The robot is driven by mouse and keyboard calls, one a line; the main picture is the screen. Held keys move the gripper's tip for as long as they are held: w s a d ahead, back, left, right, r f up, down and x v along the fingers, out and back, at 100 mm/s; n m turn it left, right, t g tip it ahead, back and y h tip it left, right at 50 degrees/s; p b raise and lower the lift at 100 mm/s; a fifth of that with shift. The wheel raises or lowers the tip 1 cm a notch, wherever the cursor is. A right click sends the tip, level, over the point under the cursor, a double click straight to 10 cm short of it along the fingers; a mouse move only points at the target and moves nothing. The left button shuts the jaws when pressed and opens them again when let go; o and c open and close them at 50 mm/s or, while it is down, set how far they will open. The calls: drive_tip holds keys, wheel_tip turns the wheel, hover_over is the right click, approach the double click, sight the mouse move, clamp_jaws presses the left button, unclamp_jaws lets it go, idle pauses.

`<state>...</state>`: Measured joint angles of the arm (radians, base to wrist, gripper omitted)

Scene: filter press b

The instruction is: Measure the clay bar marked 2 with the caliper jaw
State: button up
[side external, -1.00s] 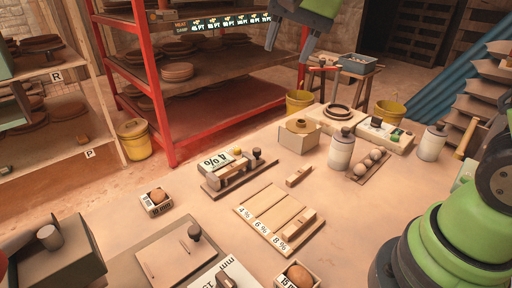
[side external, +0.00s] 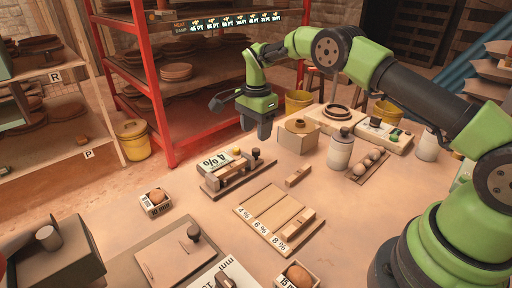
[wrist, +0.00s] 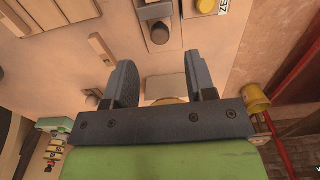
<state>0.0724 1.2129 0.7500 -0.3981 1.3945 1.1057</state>
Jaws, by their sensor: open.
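My gripper (side external: 264,136) hangs open and empty above the table, behind the wooden gauge, and its fingers also show in the wrist view (wrist: 160,62). The gauge (side external: 238,176), with a "% 4" plate and a dark knob, looks like the caliper jaw; a bar-like piece lies along it. In the wrist view its knob (wrist: 160,35) is ahead of the fingertips. A loose pale bar (side external: 298,176) lies on the table and also shows in the wrist view (wrist: 102,48). Another small bar (side external: 300,222) lies in the 8% lane. I cannot read a 2 on any bar.
The lane board (side external: 262,208) is marked 4, 6 and 8 %. A block with a round top (side external: 298,142) stands right of my gripper, near a white bottle (side external: 341,152). Two small boxes, a flat slab (side external: 165,262) and a red rack (side external: 168,130) surround the work.

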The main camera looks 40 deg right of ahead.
sight(256, 149)
wheel_tip(256, 149, down, 6)
drive_tip(key=shift+f, duration=0.1)
